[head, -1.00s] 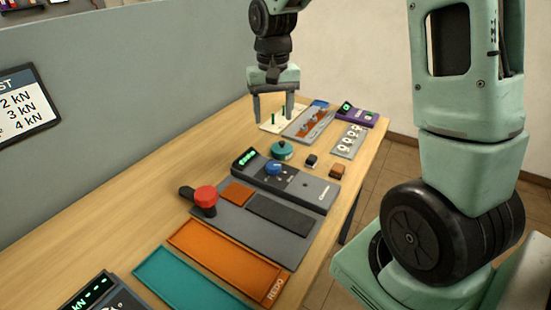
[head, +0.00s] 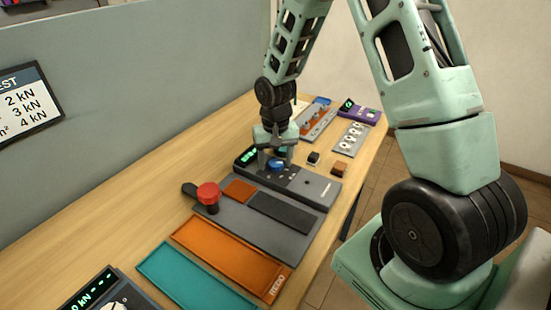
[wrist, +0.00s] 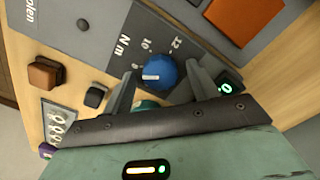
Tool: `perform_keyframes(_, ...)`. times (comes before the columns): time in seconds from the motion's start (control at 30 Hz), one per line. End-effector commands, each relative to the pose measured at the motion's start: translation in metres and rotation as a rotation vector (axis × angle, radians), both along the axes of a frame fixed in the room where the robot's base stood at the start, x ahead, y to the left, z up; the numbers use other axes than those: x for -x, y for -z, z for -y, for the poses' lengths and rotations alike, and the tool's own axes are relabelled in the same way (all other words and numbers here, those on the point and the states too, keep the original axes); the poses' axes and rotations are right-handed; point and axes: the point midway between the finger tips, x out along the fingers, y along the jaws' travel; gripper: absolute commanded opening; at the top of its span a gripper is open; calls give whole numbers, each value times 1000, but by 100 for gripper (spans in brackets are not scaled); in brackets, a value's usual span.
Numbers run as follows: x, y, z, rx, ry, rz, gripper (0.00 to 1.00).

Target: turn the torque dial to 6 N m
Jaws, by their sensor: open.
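The blue torque dial (head: 277,165) sits on a dark grey device (head: 316,187) on the bench. In the wrist view the dial (wrist: 159,71) has a white pointer mark on its left side, near a scale marked N m with 10 and 12 legible; the exact setting cannot be read. A green display (wrist: 226,87) on the device is partly behind a finger. My gripper (head: 275,152) is just above the dial. In the wrist view its open fingers (wrist: 160,80) stand on either side of the dial; I cannot tell whether they touch it.
A red knob (head: 208,192) on a grey plate stands nearer. An orange tray (head: 228,257) and a teal tray (head: 195,281) lie in front. A small black block (head: 313,158) and a brown block (head: 339,168) sit beyond the device. Bare wood runs along the left.

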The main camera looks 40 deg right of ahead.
Motion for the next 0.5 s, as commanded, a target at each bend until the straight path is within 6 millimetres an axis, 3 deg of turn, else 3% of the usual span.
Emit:
perform_keyframes(0.2,0,0,0,0,0,0,59)
perform_keyframes(0.37,0,0,0,0,0,0,17)
perform_keyframes(0.5,0,0,0,0,-1,0,14)
